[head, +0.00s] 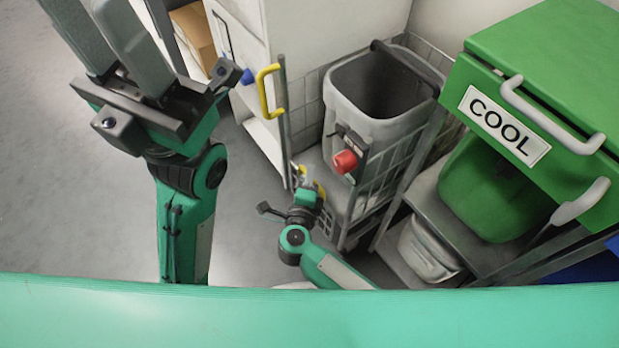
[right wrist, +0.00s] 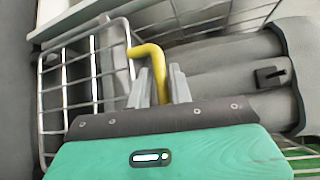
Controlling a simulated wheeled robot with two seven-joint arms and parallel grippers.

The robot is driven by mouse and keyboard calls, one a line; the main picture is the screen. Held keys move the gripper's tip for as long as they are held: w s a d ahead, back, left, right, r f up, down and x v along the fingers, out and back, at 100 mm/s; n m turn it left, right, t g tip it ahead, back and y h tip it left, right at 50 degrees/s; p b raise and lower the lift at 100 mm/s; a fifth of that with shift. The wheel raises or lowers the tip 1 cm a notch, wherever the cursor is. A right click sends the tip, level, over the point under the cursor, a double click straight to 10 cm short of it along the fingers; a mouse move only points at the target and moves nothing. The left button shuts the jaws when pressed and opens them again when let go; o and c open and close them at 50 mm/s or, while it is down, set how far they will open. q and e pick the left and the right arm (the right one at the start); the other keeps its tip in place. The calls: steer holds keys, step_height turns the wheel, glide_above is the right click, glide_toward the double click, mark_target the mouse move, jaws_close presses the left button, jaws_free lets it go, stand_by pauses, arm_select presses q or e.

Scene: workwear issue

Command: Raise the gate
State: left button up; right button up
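The gate seems to be the grey wire frame (right wrist: 40,110) with rounded corners at the left of the right wrist view. A bent yellow handle (right wrist: 148,52) sits at its right side. My right gripper (right wrist: 161,80) has this handle between its fingers, with no clear gap on either side. In the head view my right gripper (head: 306,184) is low in the middle, partly covering yellow pieces beside the wire rack (head: 383,172). My left gripper (head: 103,40) is raised empty at upper left; its fingertips are cut off by the frame edge.
A grey bin (head: 345,95) with a red knob (head: 345,161) stands in the rack. Another yellow handle (head: 263,92) is on an upright bar by the white cabinet (head: 240,60). A green COOL box (head: 560,80) stands at right. The floor (head: 60,200) at left is clear.

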steer(key=shift+w, duration=0.3)
jaws_close()
steer(key=shift+r, duration=0.1)
